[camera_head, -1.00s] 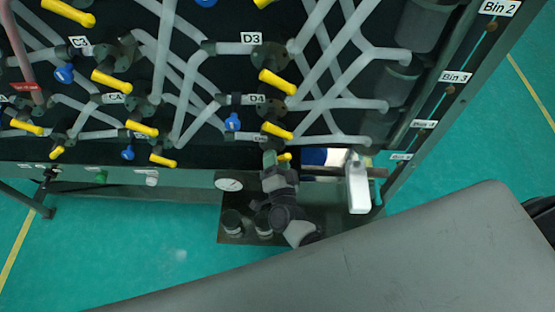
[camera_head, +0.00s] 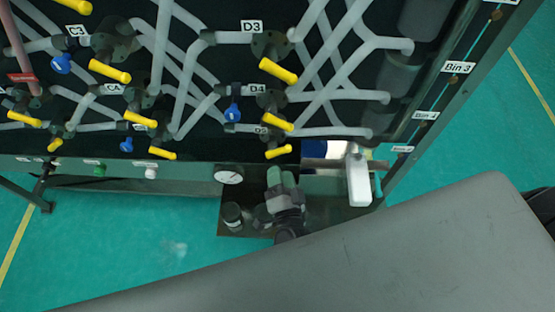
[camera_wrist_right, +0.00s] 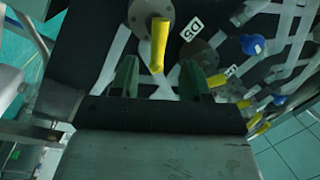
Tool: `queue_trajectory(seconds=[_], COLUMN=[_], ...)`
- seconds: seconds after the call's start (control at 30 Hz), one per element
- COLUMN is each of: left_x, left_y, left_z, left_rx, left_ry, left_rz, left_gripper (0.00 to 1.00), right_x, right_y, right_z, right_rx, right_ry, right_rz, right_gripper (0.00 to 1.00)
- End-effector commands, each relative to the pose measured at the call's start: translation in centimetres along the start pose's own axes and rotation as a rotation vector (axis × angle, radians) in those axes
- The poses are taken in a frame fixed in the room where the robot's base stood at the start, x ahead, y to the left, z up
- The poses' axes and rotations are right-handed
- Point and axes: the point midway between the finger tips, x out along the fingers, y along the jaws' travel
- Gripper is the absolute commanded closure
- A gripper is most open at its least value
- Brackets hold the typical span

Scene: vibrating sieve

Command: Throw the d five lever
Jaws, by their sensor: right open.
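The D5 lever (camera_head: 278,151) is a short yellow handle on a dark round valve, low on the panel, beside the D5 label (camera_head: 261,131). In the right wrist view the yellow D5 lever (camera_wrist_right: 159,45) hangs from a grey flange, with the D5 label (camera_wrist_right: 190,28) next to it. My right gripper (camera_head: 281,176) is just below the lever in the head view. In the right wrist view my right gripper (camera_wrist_right: 157,78) is open, with its two green fingers apart. The lever's free end lies between them in the picture, with no visible contact. My left gripper is not in view.
The D4 lever (camera_head: 277,122) and D3 lever (camera_head: 278,70) are above D5. A blue handle (camera_head: 232,113) is left of D4. Grey pipes cross the panel.

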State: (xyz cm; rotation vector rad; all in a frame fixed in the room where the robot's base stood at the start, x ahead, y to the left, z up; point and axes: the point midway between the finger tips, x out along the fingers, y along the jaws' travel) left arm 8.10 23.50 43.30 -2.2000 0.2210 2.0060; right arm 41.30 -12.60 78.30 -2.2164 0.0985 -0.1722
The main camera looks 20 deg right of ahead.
Motion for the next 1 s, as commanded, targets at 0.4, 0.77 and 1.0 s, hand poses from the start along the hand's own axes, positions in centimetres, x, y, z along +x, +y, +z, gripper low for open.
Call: queue_trajectory(seconds=[0.4, 0.77, 1.0], left_x=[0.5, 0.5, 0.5], left_y=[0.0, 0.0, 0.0], left_z=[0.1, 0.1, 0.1], left_rx=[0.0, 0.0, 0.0], left_ry=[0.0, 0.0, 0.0], left_rz=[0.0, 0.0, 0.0], left_gripper=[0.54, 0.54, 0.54], right_x=[-3.5, -3.5, -4.0], right_y=[-0.1, -0.1, 1.7], right_z=[-0.1, 0.0, 1.6], right_rx=[0.0, 0.0, -0.064], right_ry=[0.002, 0.001, -0.077], right_rz=[-0.002, -0.002, 0.011], right_gripper=[0.54, 0.54, 0.54])
